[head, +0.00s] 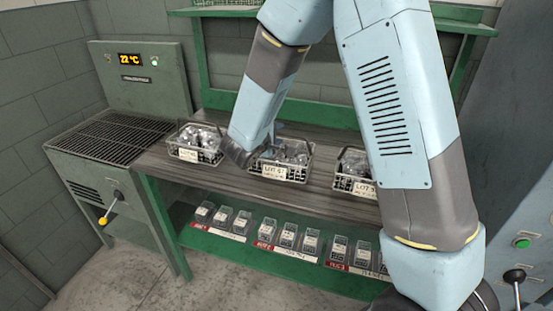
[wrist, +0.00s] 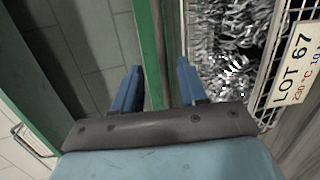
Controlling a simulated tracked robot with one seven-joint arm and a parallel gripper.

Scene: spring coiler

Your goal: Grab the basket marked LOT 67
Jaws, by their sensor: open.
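The basket marked LOT 67 is a wire basket full of shiny metal springs. In the wrist view its white label (wrist: 293,68) reads LOT 67, and its wire wall runs down the right side. In the head view it appears to be the middle basket (head: 283,175) on the bench, though the label there is small. My gripper (wrist: 158,78) is open, with two blue fingers apart and nothing clearly held between them. In the head view my gripper (head: 262,140) is at the left rear of the middle basket, partly hidden by my wrist. Contact with the basket cannot be told.
Similar baskets stand to the left (head: 186,154) and right (head: 353,186) on the dark bench (head: 225,185). A grated machine (head: 105,135) showing 22 °C is at the left. A green lower shelf (head: 205,243) holds several small bins. A green rear frame stands behind the bench.

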